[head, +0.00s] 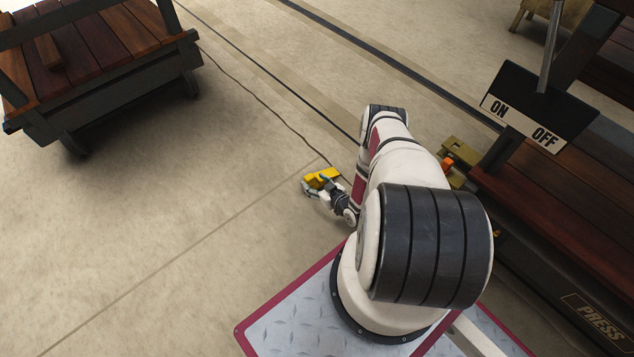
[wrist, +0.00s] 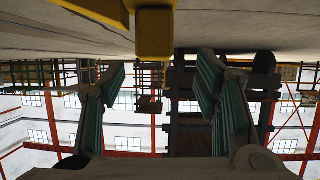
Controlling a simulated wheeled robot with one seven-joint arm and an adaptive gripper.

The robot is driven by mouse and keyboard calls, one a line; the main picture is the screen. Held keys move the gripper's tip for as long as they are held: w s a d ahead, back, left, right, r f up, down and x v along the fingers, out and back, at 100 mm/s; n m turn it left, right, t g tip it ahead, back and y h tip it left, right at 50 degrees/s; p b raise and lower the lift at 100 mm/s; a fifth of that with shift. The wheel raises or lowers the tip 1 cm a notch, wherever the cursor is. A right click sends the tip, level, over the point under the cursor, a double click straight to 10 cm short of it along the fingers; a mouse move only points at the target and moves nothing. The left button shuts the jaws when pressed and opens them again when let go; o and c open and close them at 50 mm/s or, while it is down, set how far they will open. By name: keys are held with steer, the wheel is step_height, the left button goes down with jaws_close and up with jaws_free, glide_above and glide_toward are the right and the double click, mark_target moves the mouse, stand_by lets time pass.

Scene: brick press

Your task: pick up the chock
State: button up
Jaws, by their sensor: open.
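The yellow chock (head: 322,177) is low near the floor, left of my arm in the head view. My gripper (head: 317,188) is right at it, its fingers beside the chock. In the wrist view, which appears upside down, the chock (wrist: 155,38) reaches in from the top edge and is partly cut off. My gripper (wrist: 160,78) shows there with two green-padded fingers spread apart and nothing clamped between them. I cannot tell whether a finger touches the chock.
A wooden-decked cart (head: 100,50) on wheels stands at the upper left. The press (head: 575,215), with an ON/OFF sign (head: 538,108), is on the right. A thin cable (head: 262,100) runs along the floor towards the chock. The floor on the left is clear.

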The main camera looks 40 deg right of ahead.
mark_target(310, 177)
steer(key=shift+d+b+x, duration=0.15)
steer(key=shift+b+x, duration=0.65)
steer(key=shift+x, duration=0.5)
steer(key=shift+d+b+x, duration=0.2)
steer(key=shift+b+x, duration=0.55)
steer(key=shift+x, duration=0.6)
jaws_close()
